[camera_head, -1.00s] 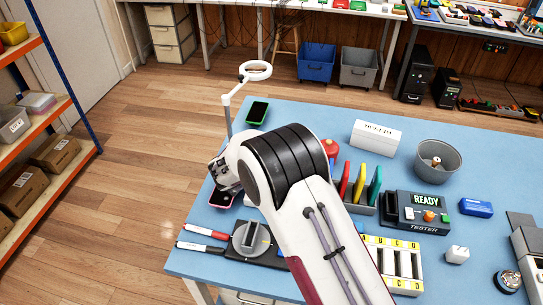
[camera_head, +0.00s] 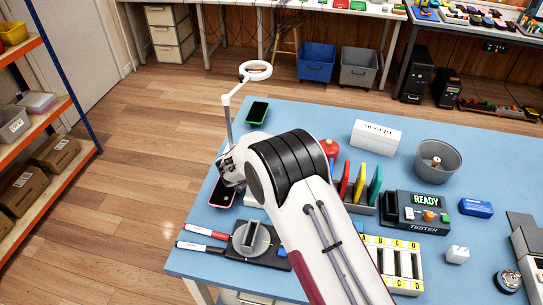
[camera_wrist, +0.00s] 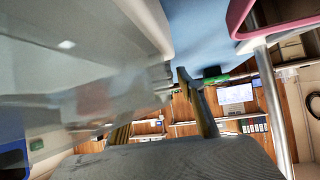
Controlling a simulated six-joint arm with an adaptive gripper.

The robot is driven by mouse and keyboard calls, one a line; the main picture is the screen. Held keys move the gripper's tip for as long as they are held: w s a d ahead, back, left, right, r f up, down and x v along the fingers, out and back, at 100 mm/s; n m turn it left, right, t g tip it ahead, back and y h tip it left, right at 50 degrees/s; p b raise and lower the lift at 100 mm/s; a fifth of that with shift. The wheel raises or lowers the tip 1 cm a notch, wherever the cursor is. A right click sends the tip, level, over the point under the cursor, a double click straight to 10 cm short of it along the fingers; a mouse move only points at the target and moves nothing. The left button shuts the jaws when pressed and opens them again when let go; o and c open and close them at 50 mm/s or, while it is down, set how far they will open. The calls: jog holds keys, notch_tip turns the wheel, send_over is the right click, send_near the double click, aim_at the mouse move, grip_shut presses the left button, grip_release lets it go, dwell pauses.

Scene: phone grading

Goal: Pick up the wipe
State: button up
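I cannot pick out the wipe with certainty. A white box with an upside-down label (camera_head: 375,137) stands on the blue table, right of my arm. My gripper (camera_head: 229,172) is over the table's left side, beside the pink-edged phone (camera_head: 222,194), and my wrist hides most of it. In the wrist view a blurred, pale grey shape fills the left, and a grey surface lies along the bottom. What is between the fingers is not clear. The pink-edged phone also shows at the wrist view's upper right (camera_wrist: 240,18).
A ring lamp (camera_head: 255,71) on a post rises near a green-edged phone (camera_head: 257,112). Coloured upright cards (camera_head: 360,184), a grey bin (camera_head: 437,160) and the tester (camera_head: 415,212) are right of my arm.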

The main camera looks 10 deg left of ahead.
jog(key=shift+c, duration=1.4)
jog(key=shift+r, duration=0.15)
notch_tip(320, 180, up, 10)
